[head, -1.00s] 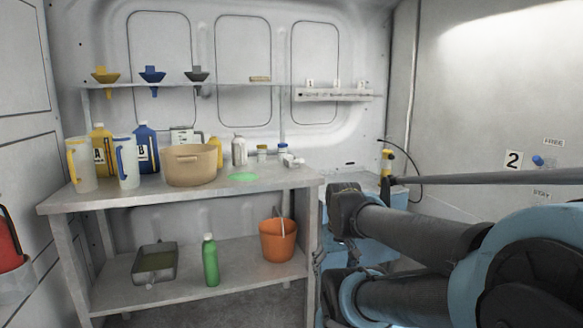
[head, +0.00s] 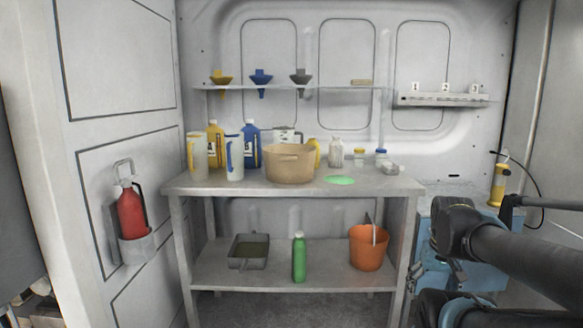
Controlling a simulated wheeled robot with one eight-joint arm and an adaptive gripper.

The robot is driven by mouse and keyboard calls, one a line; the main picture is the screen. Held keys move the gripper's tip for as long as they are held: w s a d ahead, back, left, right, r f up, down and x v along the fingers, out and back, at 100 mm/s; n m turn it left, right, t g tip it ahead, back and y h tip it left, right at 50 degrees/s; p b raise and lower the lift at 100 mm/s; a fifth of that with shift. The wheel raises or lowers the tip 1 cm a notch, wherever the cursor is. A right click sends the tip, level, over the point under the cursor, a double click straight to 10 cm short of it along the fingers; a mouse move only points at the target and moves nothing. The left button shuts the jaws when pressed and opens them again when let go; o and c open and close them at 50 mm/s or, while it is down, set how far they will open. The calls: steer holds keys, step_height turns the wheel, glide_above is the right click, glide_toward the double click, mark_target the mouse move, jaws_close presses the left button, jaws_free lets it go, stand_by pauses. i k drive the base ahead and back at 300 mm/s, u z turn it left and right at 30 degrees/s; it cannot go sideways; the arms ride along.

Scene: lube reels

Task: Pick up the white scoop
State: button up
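A small whitish object (head: 392,169), which looks like the white scoop, lies at the right end of the workbench top (head: 400,184). It is just in front of a jar with a blue lid (head: 381,157). Its exact shape is too small to tell. My arm comes in from the right and bends at a dark joint right of the bench. Dark parts that may be my gripper (head: 440,274) show low beside the bench's right leg, apart from the scoop. Their fingers cannot be made out.
A tan basin (head: 290,163), jugs, bottles and a green spill (head: 340,180) are on the bench top. The lower shelf holds an orange bucket (head: 367,248), green bottle (head: 299,257) and grey tray (head: 248,252). A red extinguisher (head: 131,211) hangs at left. A blue box stands right of the bench.

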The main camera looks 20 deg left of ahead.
mark_target(388, 169)
steer(key=z, duration=1.2)
steer(key=k, duration=1.3)
steer(key=u, duration=0.55)
steer(key=i, duration=1)
steer(key=z, duration=0.05)
